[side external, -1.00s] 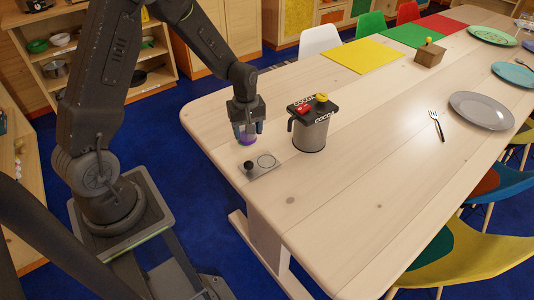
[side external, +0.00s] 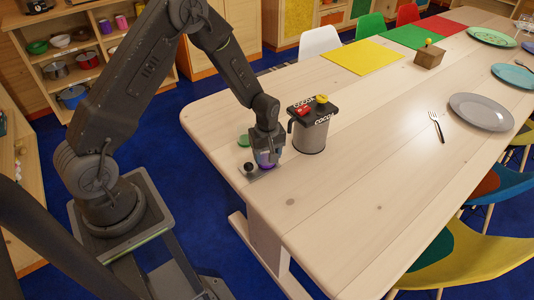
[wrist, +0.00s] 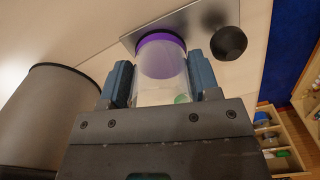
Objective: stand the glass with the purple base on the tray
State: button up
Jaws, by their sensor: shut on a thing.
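My gripper (side external: 266,150) is shut on a clear glass with a purple base (side external: 266,165). In the wrist view the glass (wrist: 160,88) is between the two blue-grey finger pads, its purple base pointing away from the gripper. The tray (side external: 258,176) is a small grey metal plate near the table's left edge, with a black knob (side external: 249,167) at one end. The glass is over the tray's end away from the knob and hides the circle marked there. I cannot tell whether the base touches the tray (wrist: 206,17).
A grey canister (side external: 310,137) with a black lid and red and yellow tops stands close right of my gripper. A green round thing (side external: 243,140) lies behind the gripper to its left. A fork (side external: 436,126) and grey plate (side external: 482,111) lie farther right. The near table is clear.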

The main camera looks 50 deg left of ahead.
jog(key=shift+f, duration=0.1)
jog(key=o, duration=0.7)
notch_tip(320, 180, up, 12)
jog(key=shift+r, duration=0.25)
jog(key=s+d+r+m+t, duration=0.25)
jog(key=s+r+m, duration=0.3)
jog(key=r, duration=0.35)
jog(key=s+d+r+m+t, duration=0.1)
jog(key=s+d+r+m, duration=0.25)
jog(key=s+r, duration=0.4)
jog(key=shift+s+d+r+m+t, duration=0.3)
jog(key=shift+s+r+m, duration=0.2)
jog(key=shift+s+m, duration=0.7)
jog(key=shift+s+d+r+m+t, duration=0.15)
jog(key=shift+s+r+m+t, duration=0.4)
jog(key=shift+s, duration=1.2)
jog(key=shift+s+d+r+m+t, duration=0.25)
jog(key=shift+s+r+m, duration=0.15)
jog(key=shift+s+m, duration=0.85)
